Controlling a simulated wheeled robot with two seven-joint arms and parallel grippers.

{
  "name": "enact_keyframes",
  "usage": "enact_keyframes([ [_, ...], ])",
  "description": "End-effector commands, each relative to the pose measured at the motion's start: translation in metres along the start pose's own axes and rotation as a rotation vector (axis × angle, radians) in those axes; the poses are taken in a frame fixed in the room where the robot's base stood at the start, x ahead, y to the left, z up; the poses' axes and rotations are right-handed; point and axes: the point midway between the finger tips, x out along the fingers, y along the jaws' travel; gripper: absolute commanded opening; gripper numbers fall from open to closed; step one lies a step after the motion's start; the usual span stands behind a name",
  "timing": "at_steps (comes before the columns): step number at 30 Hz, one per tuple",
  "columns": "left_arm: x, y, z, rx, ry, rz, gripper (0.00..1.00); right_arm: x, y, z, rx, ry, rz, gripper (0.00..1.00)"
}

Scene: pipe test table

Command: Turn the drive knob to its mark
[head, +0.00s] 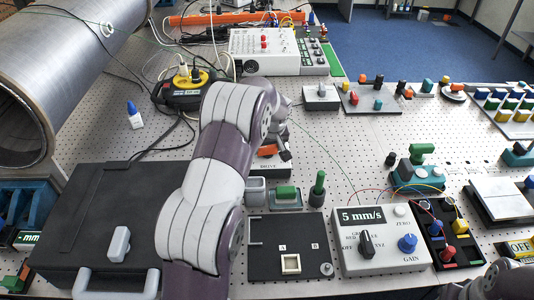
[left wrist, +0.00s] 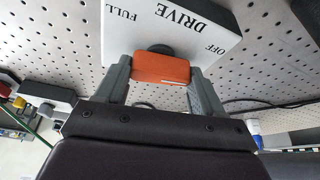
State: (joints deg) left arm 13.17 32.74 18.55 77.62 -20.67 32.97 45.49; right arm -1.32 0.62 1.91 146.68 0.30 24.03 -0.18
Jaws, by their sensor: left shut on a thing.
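The drive box is a white box (left wrist: 175,25) with DRIVE, OFF and FULL printed on it, upside down in the left wrist view. Its orange drive knob (left wrist: 160,70) lies crosswise there, on a dark round base. My left gripper (left wrist: 159,75) has one grey finger at each end of the knob and is shut on it. In the head view, the knob (head: 267,150) and box (head: 268,164) are partly hidden behind my left arm and gripper (head: 284,150). I cannot make out the pointer or a target mark. My right gripper is not in view.
A black case (head: 80,215) lies left of my arm. A black board (head: 290,233) and a meter box (head: 385,255) reading 5 mm/s stand in front. A green-topped block (head: 286,194) and a green peg (head: 318,185) are close to the drive box. Perforated table (head: 345,140) is clear to its right.

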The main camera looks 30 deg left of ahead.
Motion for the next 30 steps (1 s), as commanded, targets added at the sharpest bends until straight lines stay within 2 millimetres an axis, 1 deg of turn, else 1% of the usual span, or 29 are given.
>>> enact_keyframes([
  [1,0.005,0.001,0.001,-0.031,0.006,-0.010,0.38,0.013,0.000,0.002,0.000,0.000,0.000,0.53],
  [9,0.002,0.001,0.001,-0.199,0.002,-0.080,0.38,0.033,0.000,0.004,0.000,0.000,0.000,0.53],
  [18,-0.001,0.002,0.000,-0.293,0.001,-0.119,0.38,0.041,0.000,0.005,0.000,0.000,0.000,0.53],
  [30,-0.002,0.002,0.000,-0.314,0.000,-0.127,0.38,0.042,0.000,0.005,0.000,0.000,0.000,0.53],
])
